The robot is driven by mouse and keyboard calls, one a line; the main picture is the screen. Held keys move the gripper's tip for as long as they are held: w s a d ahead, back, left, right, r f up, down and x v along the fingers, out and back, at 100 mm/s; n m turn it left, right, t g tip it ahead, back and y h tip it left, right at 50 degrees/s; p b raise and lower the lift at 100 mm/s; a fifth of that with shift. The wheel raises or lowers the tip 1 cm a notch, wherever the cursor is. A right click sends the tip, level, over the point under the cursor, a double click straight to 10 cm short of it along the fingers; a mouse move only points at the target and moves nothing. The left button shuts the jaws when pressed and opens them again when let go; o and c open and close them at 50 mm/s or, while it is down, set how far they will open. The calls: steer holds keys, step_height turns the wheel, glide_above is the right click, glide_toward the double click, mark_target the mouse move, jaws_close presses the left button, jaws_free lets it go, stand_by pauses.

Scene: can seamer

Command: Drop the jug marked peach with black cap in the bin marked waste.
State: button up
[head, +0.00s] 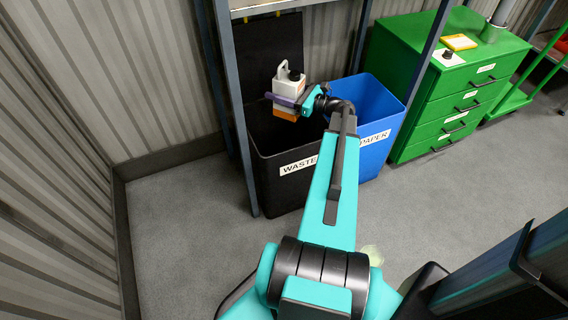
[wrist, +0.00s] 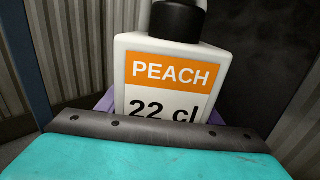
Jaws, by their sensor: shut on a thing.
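The jug (wrist: 190,50) is white with a black cap and an orange label reading PEACH and 22 cl in the wrist view. In the head view the jug (head: 288,84) is upright above the opening of the black bin marked WASTE (head: 268,178). My gripper (head: 288,104) is shut on the jug and holds it over that bin. The jug's lower part is hidden by my gripper in the wrist view.
A blue bin marked PAPER (head: 384,128) stands just right of the waste bin. Blue-grey rack posts (head: 236,110) rise beside the bins, with a shelf edge above. A green drawer cabinet (head: 450,90) stands further right. The grey floor (head: 180,225) at left is clear.

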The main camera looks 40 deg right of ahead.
steer(key=shift+d+f+b, duration=0.15)
steer(key=shift+f+b, duration=2.55)
steer(key=shift+f, duration=0.3)
steer(key=o, duration=1.4)
steer(key=shift+s, duration=0.1)
steer(key=p+v, duration=0.2)
steer(key=v, duration=1.1)
steer(key=shift+s+p, duration=0.35)
